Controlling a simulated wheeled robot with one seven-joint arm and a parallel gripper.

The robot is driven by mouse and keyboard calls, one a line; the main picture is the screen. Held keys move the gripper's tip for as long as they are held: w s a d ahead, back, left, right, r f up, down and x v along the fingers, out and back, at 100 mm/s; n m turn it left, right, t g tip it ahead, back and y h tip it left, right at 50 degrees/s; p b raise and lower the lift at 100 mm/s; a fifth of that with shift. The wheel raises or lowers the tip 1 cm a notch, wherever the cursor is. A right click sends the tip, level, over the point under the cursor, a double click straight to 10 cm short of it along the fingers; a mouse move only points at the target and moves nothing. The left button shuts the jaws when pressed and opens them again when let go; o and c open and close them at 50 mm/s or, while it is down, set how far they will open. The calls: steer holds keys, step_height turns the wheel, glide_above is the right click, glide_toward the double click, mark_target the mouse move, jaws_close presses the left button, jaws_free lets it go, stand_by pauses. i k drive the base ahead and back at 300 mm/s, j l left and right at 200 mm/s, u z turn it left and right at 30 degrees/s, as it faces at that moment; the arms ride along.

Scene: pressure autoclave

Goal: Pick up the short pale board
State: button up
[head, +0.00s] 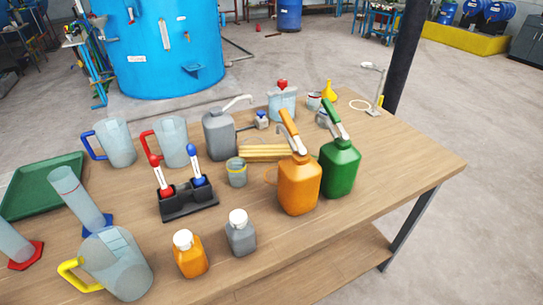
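Pale yellow wooden boards (262,153) lie flat on the table in the head view, near its middle. They look like several strips lying side by side or stacked; I cannot tell which one is the short one. Their right part is hidden behind the orange jug (299,185). A small grey tin (236,174) stands in front of their left end. My gripper is not in view.
The wooden table (405,168) is crowded. A green jug (341,168), a grey jug (219,135) and a black stand (188,203) with red and blue pipettes surround the boards. The table's right side is clear. A blue tank (160,60) stands behind.

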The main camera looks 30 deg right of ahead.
mark_target(260, 154)
steer(key=i+l+z, duration=0.25)
steer(key=i+l, duration=0.35)
steer(key=i+l+z, duration=0.25)
steer(key=i+l, duration=0.3)
steer(key=i, duration=0.1)
